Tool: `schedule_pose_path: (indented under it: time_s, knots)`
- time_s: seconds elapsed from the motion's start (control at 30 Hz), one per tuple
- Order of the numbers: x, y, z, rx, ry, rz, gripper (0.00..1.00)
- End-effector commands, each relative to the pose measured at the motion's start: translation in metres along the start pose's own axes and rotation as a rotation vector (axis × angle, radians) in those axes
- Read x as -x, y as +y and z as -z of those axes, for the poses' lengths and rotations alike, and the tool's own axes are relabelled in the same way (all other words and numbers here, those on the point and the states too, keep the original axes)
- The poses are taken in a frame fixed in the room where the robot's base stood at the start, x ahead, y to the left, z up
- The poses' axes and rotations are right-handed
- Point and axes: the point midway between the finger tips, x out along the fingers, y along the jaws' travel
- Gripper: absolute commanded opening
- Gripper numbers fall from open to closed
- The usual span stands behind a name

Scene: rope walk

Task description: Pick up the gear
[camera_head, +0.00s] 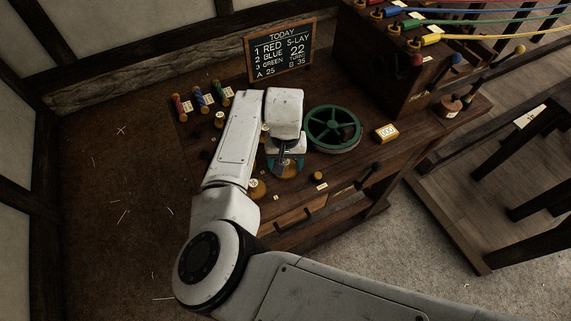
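A brass-coloured round piece (287,172), which looks like a gear, lies on the wooden bench under my gripper. The gripper and its own small size hide its teeth. My gripper (285,163) points down over it, with its two teal fingertips apart, one at each side. I cannot tell whether the fingertips touch it. Another brass round piece (257,188) stands on the bench to the left and nearer, partly behind my arm. A further brass piece (265,129) shows between my arm links.
A green spoked wheel (333,127) stands close right of my gripper. A counter (386,133) sits farther right. Red, blue and green bobbins (201,99) stand at left. A chalkboard (281,50) is behind, a dark wooden box (400,75) at back right. An open drawer (299,213) is in front.

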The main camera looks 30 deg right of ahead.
Motion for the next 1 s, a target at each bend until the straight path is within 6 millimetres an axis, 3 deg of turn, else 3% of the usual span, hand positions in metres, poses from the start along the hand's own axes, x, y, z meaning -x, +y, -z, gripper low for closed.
schedule_pose_path:
  time_s: [0.23,0.43,0.77,1.0]
  knots:
    - [0.008,0.000,0.001,-0.001,0.002,0.000,0.41]
    - [0.032,0.000,0.000,-0.001,0.005,-0.001,0.41]
    - [0.091,0.035,-0.037,-0.005,0.007,-0.001,0.41]
    - [0.112,0.068,-0.075,-0.003,0.005,-0.001,0.41]
